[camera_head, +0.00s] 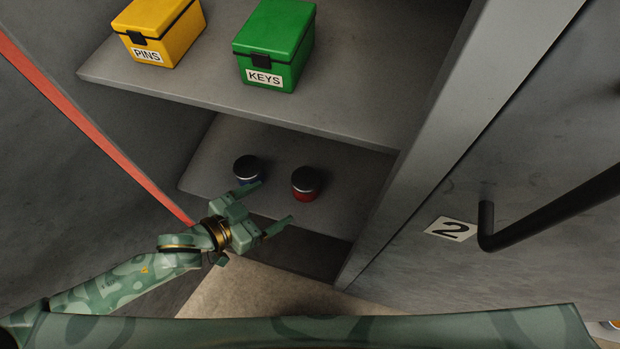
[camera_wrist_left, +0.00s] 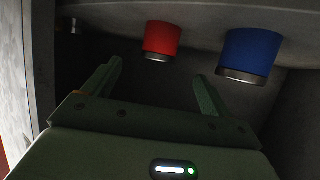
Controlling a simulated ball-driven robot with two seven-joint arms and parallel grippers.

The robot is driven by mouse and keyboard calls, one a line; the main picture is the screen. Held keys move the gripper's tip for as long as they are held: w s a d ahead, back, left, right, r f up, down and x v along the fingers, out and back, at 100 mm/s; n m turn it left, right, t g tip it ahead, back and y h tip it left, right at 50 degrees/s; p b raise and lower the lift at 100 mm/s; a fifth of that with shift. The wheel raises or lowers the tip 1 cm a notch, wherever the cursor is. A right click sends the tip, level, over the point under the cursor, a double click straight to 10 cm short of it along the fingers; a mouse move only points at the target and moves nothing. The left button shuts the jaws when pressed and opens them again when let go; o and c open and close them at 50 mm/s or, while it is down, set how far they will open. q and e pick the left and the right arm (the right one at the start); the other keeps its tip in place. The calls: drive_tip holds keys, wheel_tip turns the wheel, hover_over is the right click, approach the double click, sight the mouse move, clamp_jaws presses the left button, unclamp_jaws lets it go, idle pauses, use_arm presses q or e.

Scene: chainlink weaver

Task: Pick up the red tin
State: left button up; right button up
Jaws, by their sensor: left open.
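The red tin (camera_head: 305,188) is a short cylinder with a dark lid, upright on the lower shelf (camera_head: 345,212). My left gripper (camera_head: 277,205) is open and empty, just in front of the tin, with its fingers pointing into the compartment. In the left wrist view the red tin (camera_wrist_left: 162,40) appears inverted, beyond the gap between the open fingertips (camera_wrist_left: 158,72) and apart from them. A blue tin (camera_head: 247,169) with a dark lid stands to the left of the red one; it also shows in the left wrist view (camera_wrist_left: 249,54). My right gripper is not in view.
An upper shelf (camera_head: 200,86) overhangs the tins and bears a yellow PINS box (camera_head: 160,32) and a green KEYS box (camera_head: 276,45). A grey upright panel (camera_head: 440,140) bounds the right side. Beyond it are a "2" label (camera_head: 451,229) and a dark bar handle (camera_head: 545,215).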

sight(295, 190)
use_arm(q)
drive_tip(key=b+x, duration=0.3)
drive_tip(key=x, duration=0.4)
drive_tip(key=shift+w+d+f, duration=0.2)
drive_tip(key=shift+f, duration=0.15)
drive_tip(key=shift+w+d+f, duration=0.15)
drive_tip(key=shift+w+d, duration=0.2)
drive_tip(key=shift+d, duration=0.05)
drive_tip(key=b+x, duration=0.2)
drive_tip(key=shift+w+d+f, duration=0.15)
drive_tip(key=shift+d, duration=0.15)
drive_tip(key=shift+w+d+f+b, duration=0.2)
drive_tip(key=shift+w+d+b, duration=0.2)
drive_tip(key=shift+d+b, duration=0.1)
drive_tip(key=shift+w+d, duration=0.15)
drive_tip(key=shift+w, duration=0.1)
drive_tip(key=shift+r, duration=0.1)
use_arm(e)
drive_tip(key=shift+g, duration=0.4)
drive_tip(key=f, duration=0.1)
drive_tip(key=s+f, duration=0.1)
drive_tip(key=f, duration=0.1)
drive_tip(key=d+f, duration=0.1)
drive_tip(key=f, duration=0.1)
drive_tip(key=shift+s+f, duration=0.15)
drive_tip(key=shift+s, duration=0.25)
use_arm(q)
drive_tip(key=shift+c, duration=0.2)
drive_tip(key=c, duration=1.1)
